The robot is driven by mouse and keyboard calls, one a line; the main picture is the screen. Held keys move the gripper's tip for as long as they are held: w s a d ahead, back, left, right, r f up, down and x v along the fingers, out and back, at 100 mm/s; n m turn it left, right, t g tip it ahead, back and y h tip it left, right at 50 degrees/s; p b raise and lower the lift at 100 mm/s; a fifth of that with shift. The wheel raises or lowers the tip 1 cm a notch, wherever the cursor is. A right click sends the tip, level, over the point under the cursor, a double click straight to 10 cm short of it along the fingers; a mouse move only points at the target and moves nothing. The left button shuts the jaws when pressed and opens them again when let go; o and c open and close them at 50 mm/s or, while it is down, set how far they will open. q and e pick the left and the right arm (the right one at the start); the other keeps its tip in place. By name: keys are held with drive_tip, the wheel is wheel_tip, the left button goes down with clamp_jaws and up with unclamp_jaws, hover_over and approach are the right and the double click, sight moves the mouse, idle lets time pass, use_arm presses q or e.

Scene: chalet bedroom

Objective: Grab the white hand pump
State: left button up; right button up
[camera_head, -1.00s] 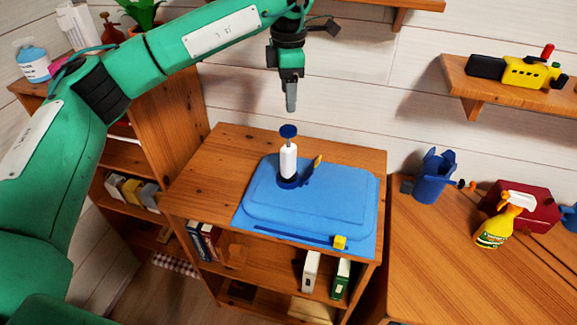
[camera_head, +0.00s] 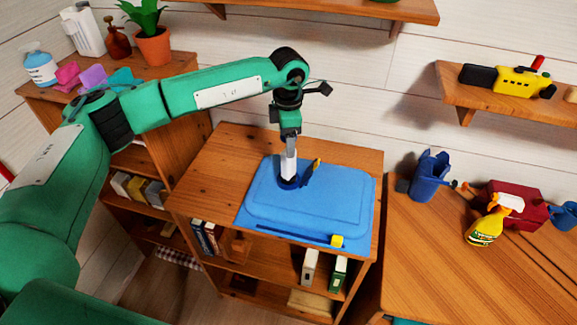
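The white hand pump (camera_head: 288,168) stands upright on a blue base at the back left of a blue tray (camera_head: 340,210) on the wooden shelf unit. My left gripper (camera_head: 290,146) points straight down at the top of the pump. Its fingers cover the pump's blue top knob, and only the lower white body shows. I cannot tell whether the fingers are closed on it. My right gripper is not in view.
A yellow-handled item (camera_head: 313,170) stands beside the pump, and a yellow cube (camera_head: 337,241) sits at the tray's front edge.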

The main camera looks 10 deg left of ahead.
use_arm(q)
clamp_jaws()
drive_tip(key=shift+r, duration=0.1)
idle(0.3)
